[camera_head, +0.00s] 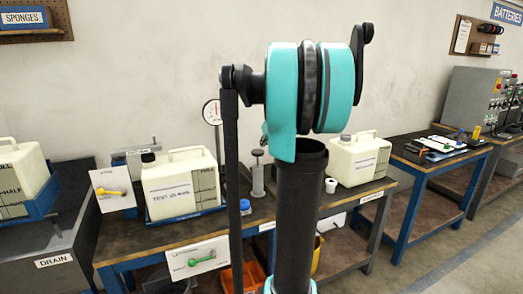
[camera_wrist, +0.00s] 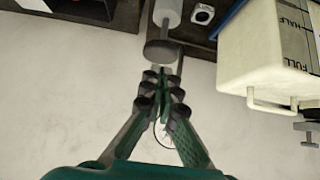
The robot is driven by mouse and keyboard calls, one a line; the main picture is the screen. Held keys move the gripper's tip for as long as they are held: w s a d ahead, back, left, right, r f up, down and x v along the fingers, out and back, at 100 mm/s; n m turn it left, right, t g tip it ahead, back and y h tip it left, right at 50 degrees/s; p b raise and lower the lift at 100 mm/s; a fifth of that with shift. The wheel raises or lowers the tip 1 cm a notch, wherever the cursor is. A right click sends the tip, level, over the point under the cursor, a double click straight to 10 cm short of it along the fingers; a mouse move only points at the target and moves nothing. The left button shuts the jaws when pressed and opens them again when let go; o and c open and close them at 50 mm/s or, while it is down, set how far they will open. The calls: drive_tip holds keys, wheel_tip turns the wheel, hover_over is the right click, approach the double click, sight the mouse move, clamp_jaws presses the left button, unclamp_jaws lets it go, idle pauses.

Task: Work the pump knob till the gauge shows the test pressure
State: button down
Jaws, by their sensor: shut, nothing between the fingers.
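The pump stands upright on the bench, with a dark round knob (camera_head: 257,153) on a thin rod above its pale cylinder (camera_head: 258,182). In the wrist view the knob (camera_wrist: 163,52) is just beyond my fingertips. My gripper (camera_wrist: 164,76) is shut and empty, its fingers together close to the knob; I cannot tell whether they touch it. The round white gauge (camera_head: 212,112) stands on a post left of the pump; its reading is too small to tell. In the wrist view the gauge is mostly hidden behind my fingers. The head view does not clearly show my gripper.
A cream jug (camera_head: 182,190) sits in a blue tray left of the pump. Another jug (camera_head: 360,162) and a white cup (camera_head: 331,185) stand to the right. A yellow lever (camera_head: 112,192) and a green lever (camera_head: 200,262) are on white plates. A cluttered table (camera_head: 408,158) is further right.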

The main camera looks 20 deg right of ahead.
drive_tip(key=shift+v, duration=1.5)
drive_tip(key=s+a+f+g, duration=0.2)
drive_tip(key=s+a+f, duration=0.8)
drive_tip(key=s+f, duration=0.3)
drive_tip(key=s+a+f+g, duration=0.2)
drive_tip(key=s+a+f, duration=0.8)
drive_tip(key=s, duration=0.8)
wheel_tip(320, 180, down, 4)
drive_tip(key=shift+r+g, duration=0.25)
drive_tip(key=shift+g, duration=0.15)
drive_tip(key=shift+a, duration=0.15)
idle(2.6)
